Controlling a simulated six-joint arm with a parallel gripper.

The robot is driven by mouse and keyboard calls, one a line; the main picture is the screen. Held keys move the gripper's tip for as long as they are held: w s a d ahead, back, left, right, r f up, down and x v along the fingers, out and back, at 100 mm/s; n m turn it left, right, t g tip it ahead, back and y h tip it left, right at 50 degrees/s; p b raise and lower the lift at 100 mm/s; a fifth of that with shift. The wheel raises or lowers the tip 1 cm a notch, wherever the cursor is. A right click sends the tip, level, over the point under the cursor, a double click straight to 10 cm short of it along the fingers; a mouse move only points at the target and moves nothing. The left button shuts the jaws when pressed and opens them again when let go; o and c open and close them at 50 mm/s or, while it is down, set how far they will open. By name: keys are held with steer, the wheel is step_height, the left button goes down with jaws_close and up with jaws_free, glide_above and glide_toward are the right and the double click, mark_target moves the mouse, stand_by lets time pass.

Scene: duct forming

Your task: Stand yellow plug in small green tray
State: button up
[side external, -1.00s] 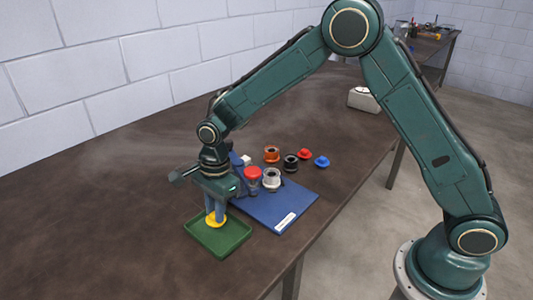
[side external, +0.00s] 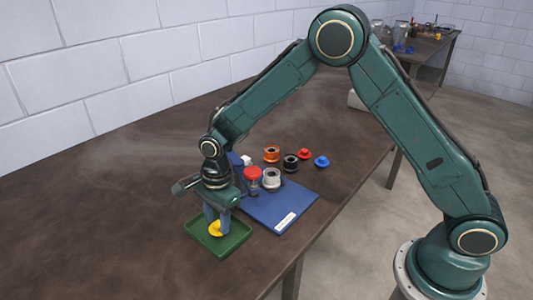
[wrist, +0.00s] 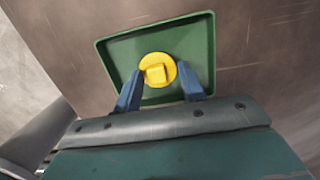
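The yellow plug (side external: 216,230) is in the small green tray (side external: 236,238), near its middle. In the wrist view the plug (wrist: 157,71) shows its round flange with a squarish block facing the camera. It looks roughly upright; its underside is hidden. My gripper (side external: 216,224) points down over the tray with a finger on each side of the plug. In the wrist view the fingers of my gripper (wrist: 160,76) are spread to either side of the flange, and the plug looks free between them. The tray (wrist: 118,52) lies flat on the table.
A blue board (side external: 275,212) lies right of the tray, with a red-topped part (side external: 253,173) and a light grey ring part (side external: 271,180) on it. Orange, black, red and blue parts sit behind. The brown table (side external: 110,220) is clear to the left.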

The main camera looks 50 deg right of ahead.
step_height(320, 180, up, 12)
steer(key=d, duration=0.1)
steer(key=shift+d+r, duration=0.15)
steer(key=shift+d, duration=0.1)
stand_by(0.5)
stand_by(0.5)
steer(key=s+d+r+n+t, duration=0.3)
steer(key=s+d+r+n, duration=0.65)
steer(key=s+r, duration=0.35)
steer(key=s+d+n+t, duration=0.1)
steer(key=s+d+n, duration=0.1)
steer(key=s, duration=0.3)
steer(key=s+d+n+h, duration=0.1)
steer(key=s+d+n, duration=0.1)
steer(key=s, duration=0.3)
steer(key=s+d+n+t, duration=0.1)
steer(key=s+n, duration=0.3)
steer(key=s, duration=0.1)
steer(key=shift+d+f+t, duration=0.15)
steer(key=shift+d+t, duration=0.15)
steer(key=shift+d, duration=0.1)
